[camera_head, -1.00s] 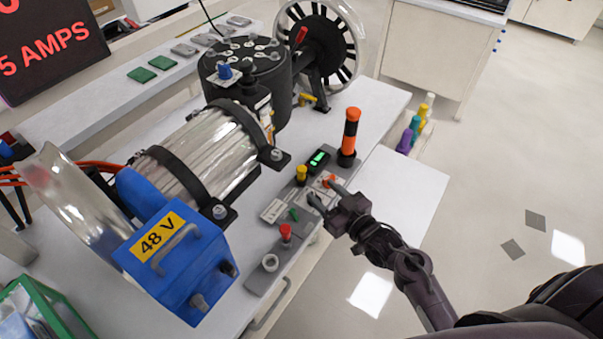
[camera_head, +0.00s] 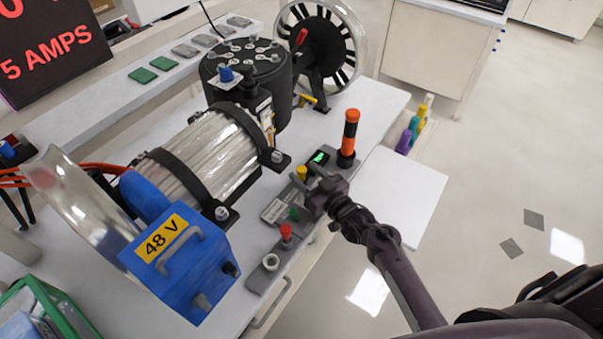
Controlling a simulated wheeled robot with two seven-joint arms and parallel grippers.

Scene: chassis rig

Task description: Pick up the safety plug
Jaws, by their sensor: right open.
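My right gripper (camera_head: 308,180) is open over the grey control strip (camera_head: 258,278), with its fingers pointing up and left beside a yellow knob (camera_head: 302,172). No held thing shows between the fingers. The strip also carries a red plug-like part (camera_head: 286,231), a green part (camera_head: 294,214) and a metal ring socket (camera_head: 271,262). An orange-and-black cylinder (camera_head: 349,138) stands upright just behind and right of the gripper, apart from it. No label shows which part is the safety plug. The gripper hides part of the strip. My left gripper is out of view.
A blue box marked 48 V (camera_head: 205,262) and a shiny strapped cylinder (camera_head: 205,155) stand left of the strip. A black drum (camera_head: 245,82) and a spoked wheel (camera_head: 322,45) are behind.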

